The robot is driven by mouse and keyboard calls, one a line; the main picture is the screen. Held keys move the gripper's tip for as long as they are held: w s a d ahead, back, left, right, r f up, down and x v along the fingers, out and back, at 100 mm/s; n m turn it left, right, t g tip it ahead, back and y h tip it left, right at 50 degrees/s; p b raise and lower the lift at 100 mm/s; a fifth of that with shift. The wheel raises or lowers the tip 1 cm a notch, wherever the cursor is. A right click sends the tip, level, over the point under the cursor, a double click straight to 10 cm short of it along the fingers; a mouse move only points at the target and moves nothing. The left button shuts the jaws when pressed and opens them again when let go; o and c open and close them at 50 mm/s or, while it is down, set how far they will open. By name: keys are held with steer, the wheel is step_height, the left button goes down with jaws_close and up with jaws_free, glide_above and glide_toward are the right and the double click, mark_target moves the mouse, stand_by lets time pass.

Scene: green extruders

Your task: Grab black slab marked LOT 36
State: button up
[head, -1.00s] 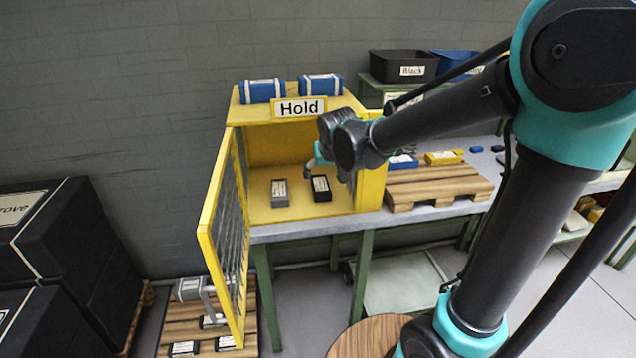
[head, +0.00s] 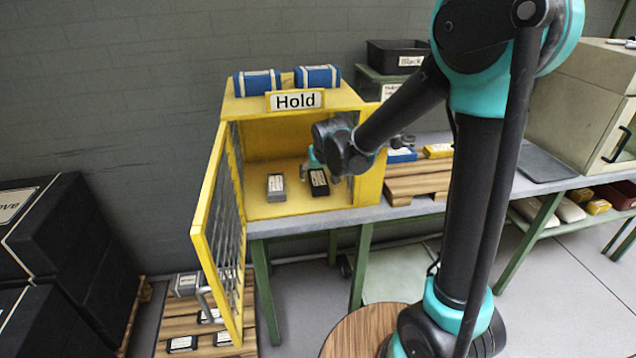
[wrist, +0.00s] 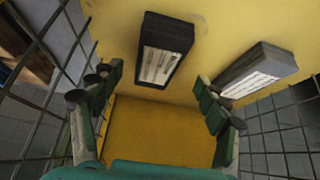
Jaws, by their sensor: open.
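A black slab (head: 318,182) with a white label lies on the floor of the open yellow cabinet marked Hold (head: 262,210). In the wrist view the black slab (wrist: 152,72) is at top centre, label facing the camera, its print too small to read. A grey slab (head: 276,187) lies beside it, apart; it shows at right in the wrist view (wrist: 232,91). My gripper (head: 311,163) is inside the cabinet mouth, close to the black slab. In the wrist view my gripper (wrist: 155,100) has its fingers spread, empty, with the black slab beyond the gap between them.
The cabinet's mesh door (head: 222,240) stands open at left. Blue boxes (head: 257,84) sit on the cabinet top. A wooden pallet (head: 415,182) is right of the cabinet on the bench. Black crates (head: 60,240) stand at left. Below the door, a low pallet (head: 240,349) holds several slabs.

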mark_target(318, 179)
steer(key=shift+x, duration=2.2)
steer(key=shift+w+d, duration=0.15)
steer(key=shift+r, duration=0.1)
steer(key=c, duration=1.5)
steer(key=shift+r, duration=0.1)
